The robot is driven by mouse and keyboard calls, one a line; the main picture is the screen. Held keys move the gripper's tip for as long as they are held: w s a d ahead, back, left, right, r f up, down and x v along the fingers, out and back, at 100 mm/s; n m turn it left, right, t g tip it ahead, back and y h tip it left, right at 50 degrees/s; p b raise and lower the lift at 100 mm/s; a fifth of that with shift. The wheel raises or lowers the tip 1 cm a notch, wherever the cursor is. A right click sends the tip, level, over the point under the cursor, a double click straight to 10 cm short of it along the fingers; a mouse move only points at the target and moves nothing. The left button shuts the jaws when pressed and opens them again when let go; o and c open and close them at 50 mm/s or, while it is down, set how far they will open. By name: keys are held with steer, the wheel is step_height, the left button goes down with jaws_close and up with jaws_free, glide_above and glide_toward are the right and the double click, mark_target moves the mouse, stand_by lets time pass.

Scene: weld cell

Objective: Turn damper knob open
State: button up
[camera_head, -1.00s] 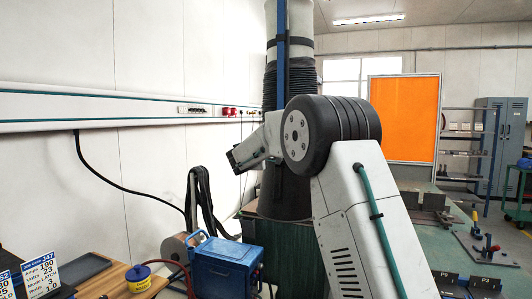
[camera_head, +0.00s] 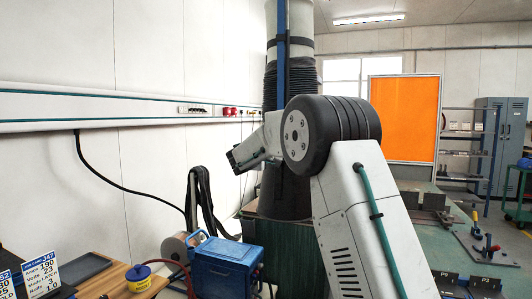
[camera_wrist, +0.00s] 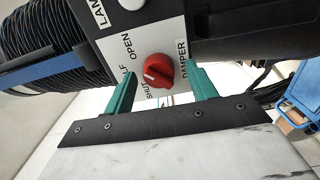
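The red damper knob (camera_wrist: 158,70) sits on a white label plate (camera_wrist: 136,42) in the wrist view. The plate reads OPEN, SHUT and DAMPER, with another word partly hidden by a finger. The knob's raised grip is tilted in the picture; I cannot tell surely which label it points at. My gripper (camera_wrist: 161,74) is open, with one green finger on each side of the knob in the picture and visible gaps. I cannot tell how deep the fingers reach. In the head view the knob and fingers are hidden or too small to tell.
A ribbed black duct (camera_head: 288,88) with a blue strip (camera_head: 282,60) rises behind my arm. A blue box (camera_head: 226,264) stands below it, and also shows in the wrist view (camera_wrist: 302,92). A white knob (camera_wrist: 131,4) sits by the LAMP label. A green bench (camera_head: 455,245) is at right.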

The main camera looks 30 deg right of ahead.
steer(key=v, duration=0.7)
steer(key=shift+s+a, duration=0.3)
stand_by(0.3)
steer(key=s+f+m+g+y, duration=0.1)
steer(key=s+f+g, duration=0.25)
steer(key=s, duration=0.35)
steer(key=s+a+f+m+g+y, duration=0.1)
steer(key=s+f+m+g+y, duration=0.1)
steer(key=s+f, duration=0.45)
steer(key=s+f+m+g+y, duration=0.1)
steer(key=s+f+g, duration=0.2)
steer(key=s, duration=0.5)
steer(key=s+a+f+m+y, duration=0.1)
steer(key=s+a+y, duration=0.2)
steer(key=s+a, duration=0.3)
steer(key=s+a+f+m+y, duration=0.1)
steer(key=s+a, duration=0.5)
steer(key=s, duration=0.9)
steer(key=s+a+f+m+g+y, duration=0.1)
steer(key=s+a+f+y, duration=0.2)
steer(key=s+a+y, duration=0.3)
steer(key=s, duration=0.4)
steer(key=shift+s+f, duration=0.25)
steer(key=shift+s, duration=0.05)
